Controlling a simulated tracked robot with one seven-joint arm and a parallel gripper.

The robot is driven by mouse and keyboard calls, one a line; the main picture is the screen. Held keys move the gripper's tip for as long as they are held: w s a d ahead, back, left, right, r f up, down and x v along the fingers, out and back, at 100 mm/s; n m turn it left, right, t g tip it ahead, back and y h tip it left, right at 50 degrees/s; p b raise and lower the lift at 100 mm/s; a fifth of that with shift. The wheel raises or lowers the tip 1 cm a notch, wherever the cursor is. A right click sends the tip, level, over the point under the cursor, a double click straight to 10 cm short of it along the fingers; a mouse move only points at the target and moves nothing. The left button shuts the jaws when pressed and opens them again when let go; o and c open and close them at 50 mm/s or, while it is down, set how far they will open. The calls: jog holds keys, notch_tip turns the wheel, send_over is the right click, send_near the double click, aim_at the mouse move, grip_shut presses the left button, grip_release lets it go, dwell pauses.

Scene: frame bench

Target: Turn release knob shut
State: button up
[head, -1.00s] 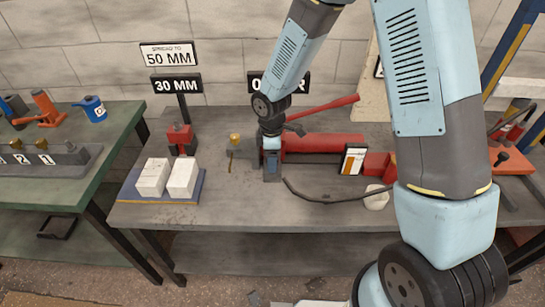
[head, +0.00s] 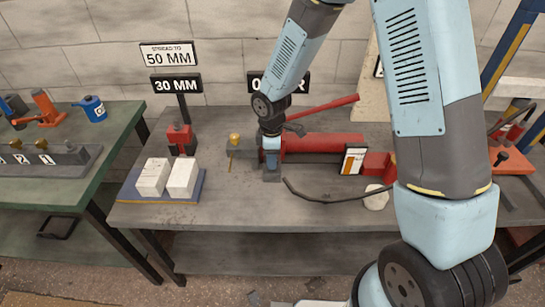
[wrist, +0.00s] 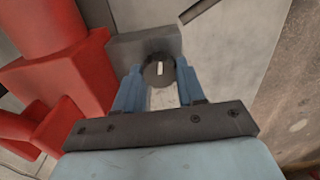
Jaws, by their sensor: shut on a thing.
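The release knob (wrist: 152,75) is a dark round knob with a white mark on its face, in front of a grey block (wrist: 140,47) in the wrist view. My gripper (wrist: 159,78) has its two blue fingers on either side of the knob and is shut on it. The white mark lies nearly in line with the fingers. In the head view my gripper (head: 271,172) points down at the left end of the red pump (head: 325,143), and the knob is hidden there.
A brass fitting (head: 234,138) stands just left of my gripper. A black hose (head: 325,198) curves to the right. White blocks (head: 153,177) on a blue plate and a red jack (head: 180,138) stand farther left. The bench front (head: 235,214) is clear.

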jog(key=m, duration=0.4)
jog(key=shift+w, duration=0.1)
jog(key=m, duration=0.8)
jog(key=shift+w, duration=0.1)
jog(key=shift+m, duration=1.8)
jog(key=shift+r, duration=0.1)
jog(key=o, duration=1.1)
jog(key=shift+c, duration=0.2)
notch_tip(320, 180, up, 14)
jog(key=shift+f, duration=0.25)
